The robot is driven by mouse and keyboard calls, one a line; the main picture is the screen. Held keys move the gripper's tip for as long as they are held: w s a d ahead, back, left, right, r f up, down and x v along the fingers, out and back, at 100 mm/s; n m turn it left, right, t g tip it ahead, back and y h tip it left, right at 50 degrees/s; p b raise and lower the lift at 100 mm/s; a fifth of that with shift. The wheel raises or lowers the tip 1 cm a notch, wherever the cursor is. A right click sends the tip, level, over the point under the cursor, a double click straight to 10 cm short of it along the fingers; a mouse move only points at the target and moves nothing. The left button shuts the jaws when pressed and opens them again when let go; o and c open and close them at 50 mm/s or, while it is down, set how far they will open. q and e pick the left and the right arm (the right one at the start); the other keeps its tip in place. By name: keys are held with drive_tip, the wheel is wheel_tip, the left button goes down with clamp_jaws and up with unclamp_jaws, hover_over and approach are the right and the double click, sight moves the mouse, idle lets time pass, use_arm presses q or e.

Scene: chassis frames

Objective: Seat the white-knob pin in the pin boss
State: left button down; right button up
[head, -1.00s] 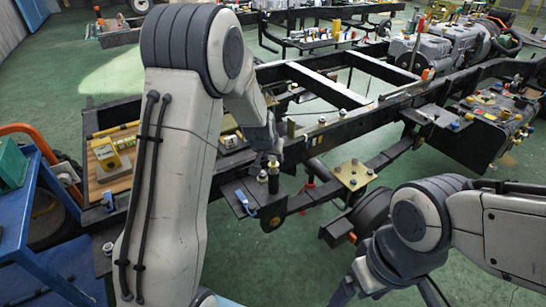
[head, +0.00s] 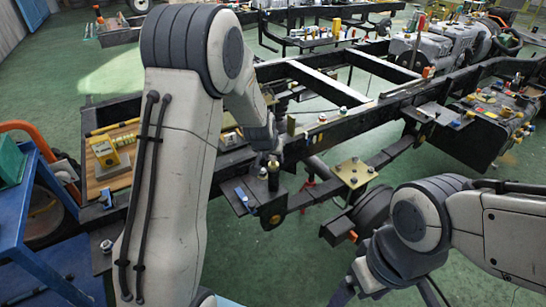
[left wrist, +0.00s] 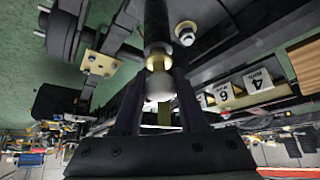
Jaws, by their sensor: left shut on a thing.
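The white-knob pin shows in the left wrist view as a pale round knob (left wrist: 159,87) with a brass collar (left wrist: 158,62). My left gripper (left wrist: 160,98) is shut on it, one dark finger on each side. The collar lines up with the end of a black upright cylinder (left wrist: 156,28), apparently the pin boss. In the head view this cylinder (head: 273,180) stands on a dark bracket, with the pin (head: 273,163) at its top under my left gripper (head: 271,150). I cannot tell how deep the pin sits. My right gripper (head: 345,291) is low, partly cut off; its jaws are unclear.
A blue-handled clamp (head: 243,199) lies on the bracket left of the cylinder. A brass plate with studs (head: 354,174) is to the right. A pale nut (left wrist: 186,34) is close by in the wrist view. A yellow numbered block (head: 106,153) sits on a wooden tray at left.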

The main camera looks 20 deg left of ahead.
use_arm(q)
drive_tip(key=shift+f+b, duration=0.3)
drive_tip(key=shift+c, duration=1.9)
unclamp_jaws()
drive_tip(key=shift+r, duration=0.1)
drive_tip(key=shift+r+p, duration=1.45)
drive_tip(key=shift+p, duration=0.05)
wheel_tip(320, 180, up, 5)
drive_tip(key=p, duration=0.5)
